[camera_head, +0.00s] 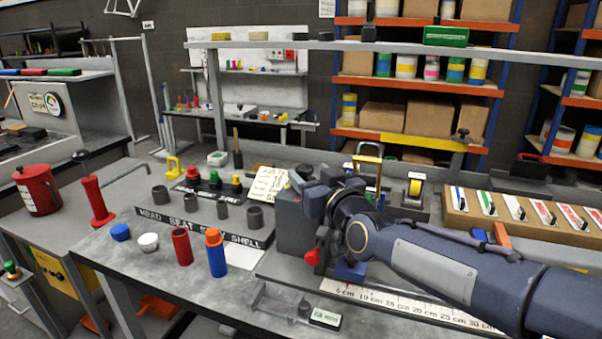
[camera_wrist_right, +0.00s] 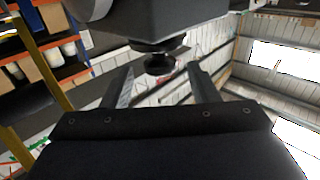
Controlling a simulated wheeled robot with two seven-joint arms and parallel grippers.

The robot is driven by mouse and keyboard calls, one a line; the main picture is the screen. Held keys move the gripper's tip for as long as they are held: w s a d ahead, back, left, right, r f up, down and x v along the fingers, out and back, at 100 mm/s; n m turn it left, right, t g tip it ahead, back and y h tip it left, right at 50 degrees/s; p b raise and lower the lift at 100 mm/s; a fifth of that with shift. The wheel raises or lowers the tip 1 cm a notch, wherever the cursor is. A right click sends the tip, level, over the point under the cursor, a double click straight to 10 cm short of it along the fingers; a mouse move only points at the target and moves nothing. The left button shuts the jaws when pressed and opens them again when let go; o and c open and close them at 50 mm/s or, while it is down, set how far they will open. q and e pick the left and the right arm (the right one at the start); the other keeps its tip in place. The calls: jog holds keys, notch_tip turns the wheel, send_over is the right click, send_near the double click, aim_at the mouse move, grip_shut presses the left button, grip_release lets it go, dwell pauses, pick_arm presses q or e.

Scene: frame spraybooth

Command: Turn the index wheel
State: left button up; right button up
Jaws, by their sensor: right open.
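My right arm reaches in from the right in the head view, and its gripper (camera_head: 308,192) is at a dark grey box (camera_head: 289,222) on the bench. In the right wrist view the gripper (camera_wrist_right: 161,78) is open, with its two fingers spread apart. A dark round knob (camera_wrist_right: 158,62), possibly the index wheel, projects from a dark block (camera_wrist_right: 140,24) and shows between the fingers. I cannot tell whether the fingers touch it. In the head view the wheel cannot be made out behind my gripper. My left gripper is not in view.
A red knob (camera_head: 312,257) sits low by the box. A labelled rack (camera_head: 190,222) with several grey cups stands to its left. A red cylinder (camera_head: 182,247) and a blue-and-orange bottle (camera_head: 216,255) stand in front. A caliper-like tool (camera_head: 290,306) lies near the front edge.

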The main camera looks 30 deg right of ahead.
jog(key=w, duration=0.5)
jog(key=shift+w+d, duration=0.15)
jog(key=shift+p, duration=0.3)
jog(key=c, duration=0.9)
